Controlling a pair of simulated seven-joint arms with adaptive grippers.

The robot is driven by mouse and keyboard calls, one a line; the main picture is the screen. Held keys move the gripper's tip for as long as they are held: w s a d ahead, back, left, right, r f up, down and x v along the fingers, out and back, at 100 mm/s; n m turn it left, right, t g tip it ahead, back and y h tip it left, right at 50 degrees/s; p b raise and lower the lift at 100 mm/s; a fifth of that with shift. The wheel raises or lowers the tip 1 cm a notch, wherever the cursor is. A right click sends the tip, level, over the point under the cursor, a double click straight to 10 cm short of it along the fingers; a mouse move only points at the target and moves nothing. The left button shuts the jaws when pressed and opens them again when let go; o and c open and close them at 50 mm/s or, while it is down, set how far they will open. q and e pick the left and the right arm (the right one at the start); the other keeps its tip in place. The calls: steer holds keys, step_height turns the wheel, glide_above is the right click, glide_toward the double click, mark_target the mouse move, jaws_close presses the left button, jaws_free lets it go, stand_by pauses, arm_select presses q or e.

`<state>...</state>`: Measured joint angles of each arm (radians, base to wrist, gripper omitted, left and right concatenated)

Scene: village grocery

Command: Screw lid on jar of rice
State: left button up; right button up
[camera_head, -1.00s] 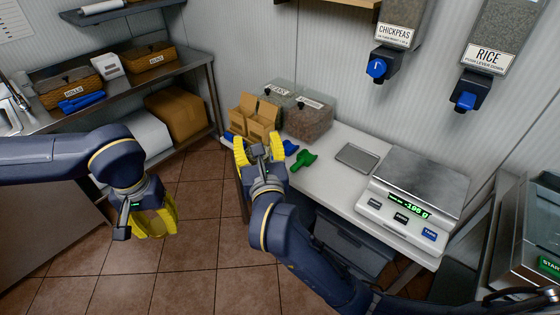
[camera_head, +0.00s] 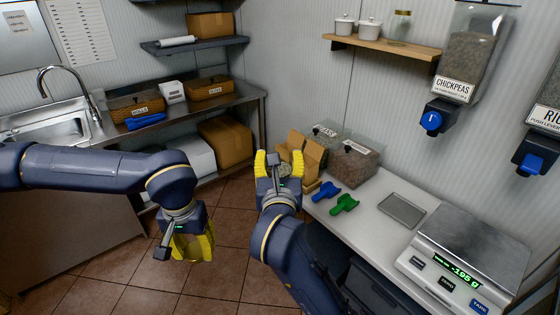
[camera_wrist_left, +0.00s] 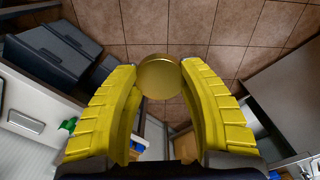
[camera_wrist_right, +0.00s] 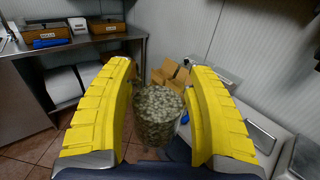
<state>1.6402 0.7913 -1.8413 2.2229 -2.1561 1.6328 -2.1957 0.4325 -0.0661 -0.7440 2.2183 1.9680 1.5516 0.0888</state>
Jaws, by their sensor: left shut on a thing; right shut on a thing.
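My left gripper (camera_head: 190,246) hangs fingers-down in the head view, over the floor, left of my right gripper. Its wrist view shows a round gold lid (camera_wrist_left: 160,76) between the yellow fingers, which are shut on it. My right gripper (camera_head: 280,160) is in front of the counter's left end, shut on the jar of rice (camera_wrist_right: 158,116). In the right wrist view the jar's pale grains show from above, with no lid on it. In the head view only a small part of the jar (camera_head: 285,171) shows between the fingers. Lid and jar are apart.
The white counter (camera_head: 360,228) carries a blue scoop (camera_head: 325,191), a green scoop (camera_head: 344,204), cardboard boxes (camera_head: 305,152), clear bins, a grey tray (camera_head: 402,210) and a scale (camera_head: 470,255). A steel sink bench (camera_head: 100,135) stands at left. Open floor lies between.

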arm_select(q)
steer(key=w+d+r+n, duration=0.1)
steer(key=w+d+r, duration=0.3)
steer(key=w+r, duration=0.45)
steer(key=w+d+r+n, duration=0.1)
steer(key=w+d+r, duration=0.3)
steer(key=w+r, duration=0.4)
step_height(320, 180, up, 10)
glide_above(279, 171)
steer(key=w, duration=0.3)
steer(key=shift+r, duration=0.2)
steer(key=shift+f, duration=0.15)
steer(key=shift+f, duration=1.9)
steer(key=shift+f, duration=0.1)
steer(key=shift+f, duration=0.8)
steer(key=shift+f, duration=0.95)
